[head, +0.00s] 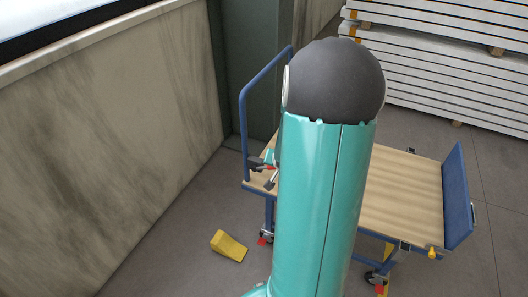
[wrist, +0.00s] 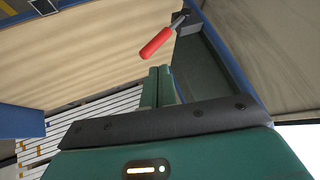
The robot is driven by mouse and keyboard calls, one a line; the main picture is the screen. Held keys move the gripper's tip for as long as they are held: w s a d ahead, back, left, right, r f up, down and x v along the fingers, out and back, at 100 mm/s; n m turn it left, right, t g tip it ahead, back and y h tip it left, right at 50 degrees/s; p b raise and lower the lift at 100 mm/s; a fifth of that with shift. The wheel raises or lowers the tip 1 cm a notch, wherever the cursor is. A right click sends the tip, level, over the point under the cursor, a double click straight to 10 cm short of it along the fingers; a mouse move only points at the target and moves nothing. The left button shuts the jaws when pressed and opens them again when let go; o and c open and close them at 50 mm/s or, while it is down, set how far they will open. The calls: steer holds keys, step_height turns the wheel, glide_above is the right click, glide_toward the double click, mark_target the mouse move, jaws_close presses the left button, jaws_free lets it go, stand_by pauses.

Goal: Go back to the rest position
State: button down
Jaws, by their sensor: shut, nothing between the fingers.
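My gripper shows in the wrist view, its two green fingers (wrist: 160,88) close together with nothing between them. A tool with a red handle (wrist: 157,42) and a dark metal end appears just beyond the fingertips, apart from them. In the head view my teal arm stands across the middle and hides most of the gripper area. Small red and dark parts (head: 264,167) show at the left edge of the arm, over the cart's left end; I cannot tell which belong to the tool.
A cart with a wooden top (head: 405,200) and blue end frames stands behind my arm. A yellow wedge (head: 229,245) lies on the floor at its left. A pale wall (head: 120,130) runs along the left. White panels (head: 440,65) are stacked at the back right.

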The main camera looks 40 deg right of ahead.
steer(key=w+a+r+n+y, duration=0.25)
steer(key=a+r+n, duration=0.25)
steer(key=a+r, duration=1.05)
steer(key=s+a+r+n, duration=0.2)
steer(key=s+a, duration=0.2)
steer(key=a, duration=0.3)
steer(key=s+a+r+n+y, duration=0.1)
steer(key=s+a+r+n, duration=0.2)
steer(key=a, duration=0.4)
steer(key=s+a+r+n+y, duration=0.1)
steer(key=s+a+r+n, duration=0.1)
steer(key=s+a, duration=0.2)
steer(key=a, duration=0.2)
steer(key=shift+s+a+r, duration=0.3)
steer(key=shift+s+a, duration=0.05)
steer(key=shift+a, duration=0.05)
steer(key=shift+d+y, duration=0.1)
steer(key=shift+y, duration=0.15)
